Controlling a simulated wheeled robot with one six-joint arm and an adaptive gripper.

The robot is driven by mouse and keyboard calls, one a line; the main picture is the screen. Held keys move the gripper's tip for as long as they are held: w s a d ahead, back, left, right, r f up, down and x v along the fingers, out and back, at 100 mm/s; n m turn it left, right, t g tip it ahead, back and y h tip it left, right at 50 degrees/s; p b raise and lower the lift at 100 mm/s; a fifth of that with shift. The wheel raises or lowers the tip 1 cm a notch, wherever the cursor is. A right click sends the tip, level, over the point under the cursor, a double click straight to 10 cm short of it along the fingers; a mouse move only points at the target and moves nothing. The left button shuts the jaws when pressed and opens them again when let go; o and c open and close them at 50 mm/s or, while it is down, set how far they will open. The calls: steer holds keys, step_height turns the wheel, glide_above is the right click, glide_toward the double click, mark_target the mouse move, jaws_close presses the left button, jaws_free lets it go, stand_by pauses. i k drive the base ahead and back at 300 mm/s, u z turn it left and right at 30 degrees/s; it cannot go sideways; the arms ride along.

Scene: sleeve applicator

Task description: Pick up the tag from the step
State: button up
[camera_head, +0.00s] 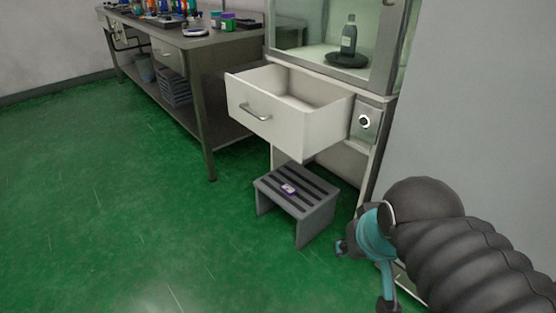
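A small purple and white tag (288,188) lies flat on top of the grey step (318,211). The step is a low stool with dark strips across its top, standing on the green floor below an open drawer. My gripper (362,278) is at the lower right, to the right of the step and apart from it and the tag. It is seen partly from behind, with my dark arm covering part of it. I cannot make out whether its fingers are open or shut, and nothing shows in it.
A white drawer (281,127) hangs open above and behind the step. The cabinet (317,70) holds a dark bottle (349,36) on a round plate. A workbench (200,41) with several bottles stands at the back left. The green floor (110,220) left of the step is clear.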

mark_target(286, 188)
steer(key=u, duration=1.3)
steer(key=i, duration=3.95)
steer(key=z, duration=3.75)
